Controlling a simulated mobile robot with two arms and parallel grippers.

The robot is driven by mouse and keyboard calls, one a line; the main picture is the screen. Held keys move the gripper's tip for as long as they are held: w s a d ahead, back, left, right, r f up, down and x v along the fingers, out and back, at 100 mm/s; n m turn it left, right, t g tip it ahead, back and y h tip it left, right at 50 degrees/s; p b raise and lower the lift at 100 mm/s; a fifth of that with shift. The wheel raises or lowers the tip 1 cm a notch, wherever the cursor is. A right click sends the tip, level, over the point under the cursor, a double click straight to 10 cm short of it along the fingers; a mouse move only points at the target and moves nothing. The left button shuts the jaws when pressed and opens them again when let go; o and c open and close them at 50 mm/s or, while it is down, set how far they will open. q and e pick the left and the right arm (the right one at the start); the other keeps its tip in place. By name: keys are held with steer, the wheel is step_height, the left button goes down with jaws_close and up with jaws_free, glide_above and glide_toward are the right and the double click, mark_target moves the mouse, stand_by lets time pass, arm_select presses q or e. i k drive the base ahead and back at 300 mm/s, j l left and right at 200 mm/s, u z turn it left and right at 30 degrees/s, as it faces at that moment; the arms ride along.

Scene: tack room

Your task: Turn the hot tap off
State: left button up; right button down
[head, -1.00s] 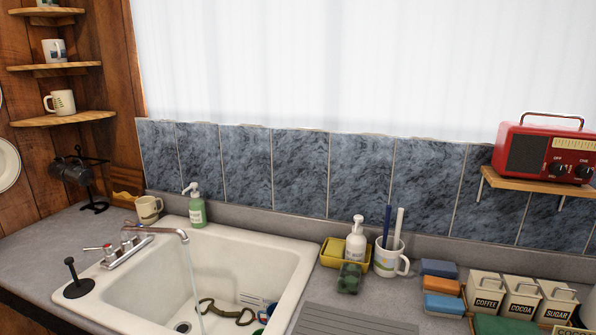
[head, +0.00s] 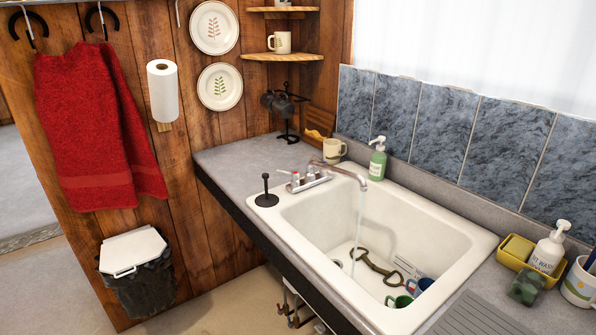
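The tap (head: 325,175) stands on the left rim of the white sink (head: 445,262), with its spout reaching over the basin. Water runs from the spout in a thin stream (head: 357,220). A tap handle with a red mark (head: 295,178) is at the near side of the tap base. The other handle (head: 311,170) is farther back; its marking is too small to tell. Neither of my grippers is in the head view.
A black plunger-like stand (head: 266,190) is on the sink's near left corner. A beige mug (head: 334,150) and green soap bottle (head: 377,158) stand behind the tap. A metal bit (head: 375,265) and cups (head: 402,300) lie in the basin. The floor (head: 215,310) before the counter looks clear.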

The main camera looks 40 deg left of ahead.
mark_target(296, 175)
steer(key=j+u, duration=0.15)
steer(key=u, duration=0.25)
steer(key=i+j+u, duration=0.1)
steer(key=u, duration=0.3)
steer(key=i+j+u, duration=0.1)
steer(key=u, duration=0.35)
steer(key=i+j+u, duration=0.1)
steer(key=u, duration=0.3)
